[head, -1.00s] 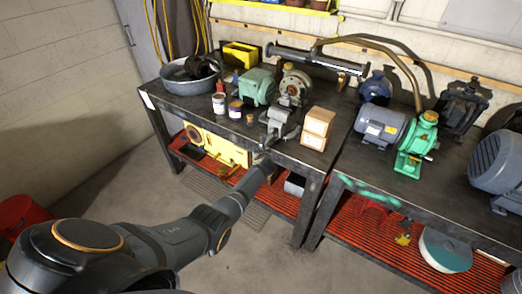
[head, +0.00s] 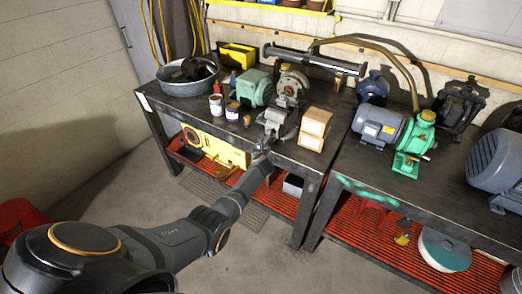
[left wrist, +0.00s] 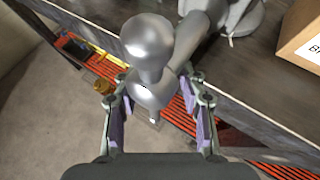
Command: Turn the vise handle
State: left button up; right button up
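The grey metal vise (head: 273,122) is mounted at the front edge of the left workbench. Its silver handle, with a large rounded end (left wrist: 148,45), fills the upper middle of the left wrist view. My left gripper (head: 262,156) is at the bench edge just in front of the vise. In the left wrist view its two fingers (left wrist: 157,100) are apart, one on each side of the handle's lower part. A gap seems to show beside the right finger; contact on the left is unclear. My right gripper is not in view.
Cardboard boxes (head: 315,128) stand right of the vise, and small cans (head: 216,105) stand left of it. The lower shelf (head: 285,203) has red slats. The floor in front is clear.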

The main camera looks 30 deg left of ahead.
pick_arm(q)
jog(key=shift+s+d+r, duration=0.15)
jog(key=shift+s+d, duration=0.25)
jog(key=shift+s, duration=0.2)
jog(key=v, duration=1)
jog(key=shift+s+r, duration=0.2)
jog(key=shift+r, duration=0.05)
